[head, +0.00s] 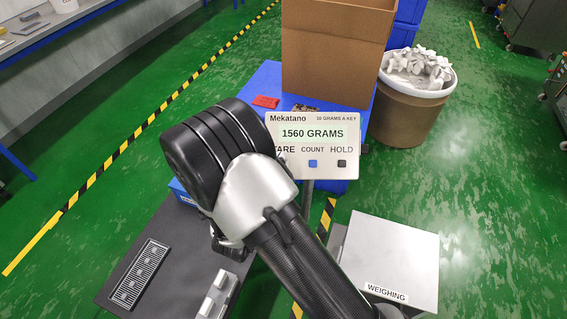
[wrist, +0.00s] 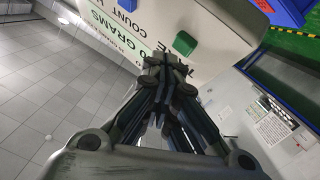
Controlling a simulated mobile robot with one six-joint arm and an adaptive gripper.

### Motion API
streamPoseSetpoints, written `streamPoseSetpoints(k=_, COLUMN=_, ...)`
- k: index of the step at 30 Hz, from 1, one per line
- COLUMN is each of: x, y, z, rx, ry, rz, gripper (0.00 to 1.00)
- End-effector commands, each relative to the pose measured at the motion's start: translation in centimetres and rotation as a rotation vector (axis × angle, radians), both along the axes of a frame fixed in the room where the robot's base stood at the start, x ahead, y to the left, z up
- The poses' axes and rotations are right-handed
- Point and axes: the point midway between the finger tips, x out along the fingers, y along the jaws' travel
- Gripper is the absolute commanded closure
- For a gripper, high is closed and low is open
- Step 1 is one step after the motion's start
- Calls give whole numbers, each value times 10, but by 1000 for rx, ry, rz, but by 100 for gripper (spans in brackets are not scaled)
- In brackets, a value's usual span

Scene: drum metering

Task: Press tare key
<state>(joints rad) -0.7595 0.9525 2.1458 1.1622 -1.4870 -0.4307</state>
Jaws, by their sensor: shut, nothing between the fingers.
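The indicator panel (head: 300,121) of the scale reads 1560 GRAMS in the head view, with TARE, COUNT and HOLD labels. A blue key (head: 313,163) sits under COUNT and a dark key (head: 342,163) under HOLD. The spot under TARE is hidden by my arm. In the wrist view the panel (wrist: 222,22) appears turned round, with a green key (wrist: 184,43), apparently the tare key. My gripper (wrist: 165,62) is shut and empty, its fingertips close to the green key and over part of the lettering. I cannot tell whether they touch the panel.
The weighing platform (head: 390,255) stands at the lower right, bare. Behind the panel are a cardboard box (head: 335,50) and a brown drum (head: 405,115) filled with pale parts. A red item (head: 265,101) lies on the blue surface. A dark table (head: 185,255) with a slotted tray is at lower left.

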Motion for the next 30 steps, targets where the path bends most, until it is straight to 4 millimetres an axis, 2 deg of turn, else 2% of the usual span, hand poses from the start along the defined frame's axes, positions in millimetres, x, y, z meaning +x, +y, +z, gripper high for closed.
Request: streamPoseSetpoints(k=30, x=6, y=0, z=-6, rx=0, ry=0, rz=-1, gripper=100)
